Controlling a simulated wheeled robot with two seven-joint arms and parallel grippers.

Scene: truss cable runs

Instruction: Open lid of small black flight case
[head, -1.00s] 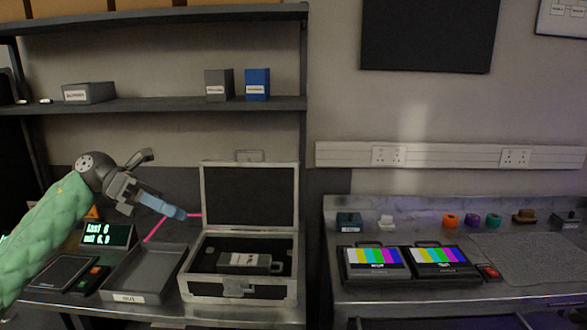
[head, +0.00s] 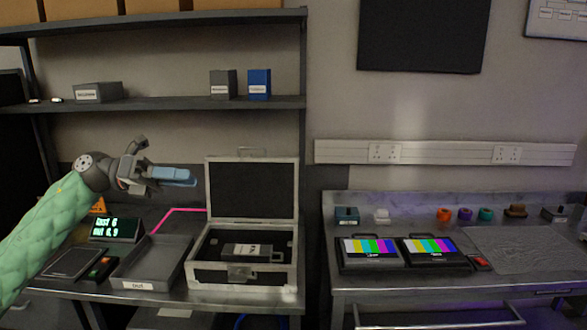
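The small black flight case (head: 218,274) with silver edges stands on the left bench. Its lid (head: 252,190) is up, standing roughly upright at the back. A grey device with a white label (head: 252,250) lies in the dark interior. My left gripper (head: 185,178) is left of the raised lid, above the bench and apart from the case. Its fingers point right, and a blue finger shows; I cannot tell the gap between the fingers. My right gripper is not in view.
A grey tray labelled OUT (head: 150,264) sits left of the case. A small display with green text (head: 116,228) stands behind it. A shelf (head: 160,106) holds labelled boxes above. The right bench (head: 400,287) carries two colour-bar monitors (head: 369,252) and several small spools.

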